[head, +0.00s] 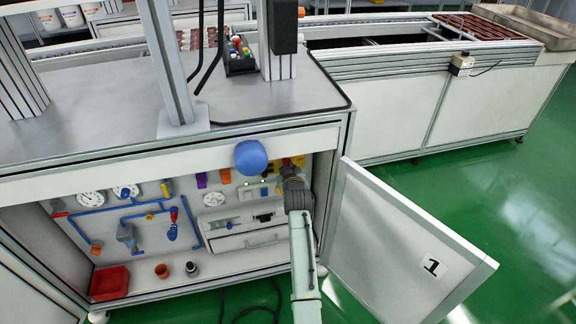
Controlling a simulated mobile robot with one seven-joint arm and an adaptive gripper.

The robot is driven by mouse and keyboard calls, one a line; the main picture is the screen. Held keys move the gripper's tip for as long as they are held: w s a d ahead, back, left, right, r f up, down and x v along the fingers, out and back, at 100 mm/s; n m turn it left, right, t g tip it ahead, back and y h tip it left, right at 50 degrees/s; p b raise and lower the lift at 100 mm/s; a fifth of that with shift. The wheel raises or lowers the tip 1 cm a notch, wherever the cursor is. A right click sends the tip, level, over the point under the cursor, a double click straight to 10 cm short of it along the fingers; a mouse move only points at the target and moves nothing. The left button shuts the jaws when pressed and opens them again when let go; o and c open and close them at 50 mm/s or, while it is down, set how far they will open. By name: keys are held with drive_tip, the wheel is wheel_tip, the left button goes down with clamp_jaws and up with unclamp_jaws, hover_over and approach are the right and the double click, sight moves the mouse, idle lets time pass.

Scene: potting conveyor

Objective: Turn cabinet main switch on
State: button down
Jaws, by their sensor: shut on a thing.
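The open cabinet (150,285) sits under the grey workbench and shows its inner back panel. The main switch, a yellow and red part (298,161), is at the upper right of that panel. My gripper (289,168) reaches into the cabinet and is at the switch, shut on it. The gripper and wrist cover most of the switch, so I cannot tell the handle's angle. The white cabinet door (400,245), marked 1, stands swung open to the right of my arm.
A blue ball (250,158) shows at the bench's front edge, left of my gripper. Gauges (91,204) and blue pipes are on the panel's left. A red bin (110,283) and small cups stand on the cabinet floor. Green floor (515,215) is clear at right.

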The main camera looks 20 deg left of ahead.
drive_tip(key=shift+w+d+r+m+g+y+b, duration=0.1)
drive_tip(key=shift+m+g+y+b, duration=0.1)
drive_tip(key=shift+m+g+y, duration=0.4)
drive_tip(key=shift+w+d+r+m+g+y+b, duration=0.15)
drive_tip(key=shift+m+y, duration=0.15)
drive_tip(key=shift+m, duration=0.6)
drive_tip(key=shift+s+a+f, duration=0.1)
drive_tip(key=c, duration=1.6)
unclamp_jaws()
drive_tip(key=shift+f, duration=0.1)
drive_tip(key=shift+s, duration=0.1)
drive_tip(key=v, duration=1.2)
